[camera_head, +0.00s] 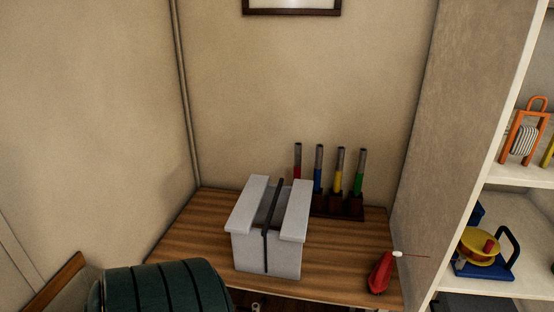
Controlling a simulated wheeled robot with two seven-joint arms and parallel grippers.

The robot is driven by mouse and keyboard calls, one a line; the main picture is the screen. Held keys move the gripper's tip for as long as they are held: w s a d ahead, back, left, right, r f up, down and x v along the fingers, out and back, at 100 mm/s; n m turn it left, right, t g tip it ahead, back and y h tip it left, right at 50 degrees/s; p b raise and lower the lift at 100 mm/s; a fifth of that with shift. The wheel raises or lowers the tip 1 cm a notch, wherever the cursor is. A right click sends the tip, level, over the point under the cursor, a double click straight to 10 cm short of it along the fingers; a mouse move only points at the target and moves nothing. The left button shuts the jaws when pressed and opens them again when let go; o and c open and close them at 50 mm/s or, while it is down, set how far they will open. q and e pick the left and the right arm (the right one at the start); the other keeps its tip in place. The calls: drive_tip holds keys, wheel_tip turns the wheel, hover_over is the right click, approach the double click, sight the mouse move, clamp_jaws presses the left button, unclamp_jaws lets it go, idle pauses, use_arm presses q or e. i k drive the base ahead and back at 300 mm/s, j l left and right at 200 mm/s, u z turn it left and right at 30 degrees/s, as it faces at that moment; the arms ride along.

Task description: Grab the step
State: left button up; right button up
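A light grey box-shaped object (268,250) stands upright on the wooden desk. It has two flat slabs on top with a gap between them, and a dark strap or bar runs through the gap and down the front. It may be the step, but I cannot tell for sure. No other thing in view looks clearly like a step. Neither my left nor my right gripper is in view.
The wooden desk (338,262) fills the corner. Behind the box is a dark rack (345,212) of coloured tubes; a red bottle-like object (380,273) stands front right. A dark green ribbed object (165,285) is at lower left. White shelves (520,180) at right hold colourful items.

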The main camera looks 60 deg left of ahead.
sight(265, 251)
drive_tip(key=i+l, duration=0.35)
drive_tip(key=l+u, duration=0.1)
drive_tip(key=u, duration=1.8)
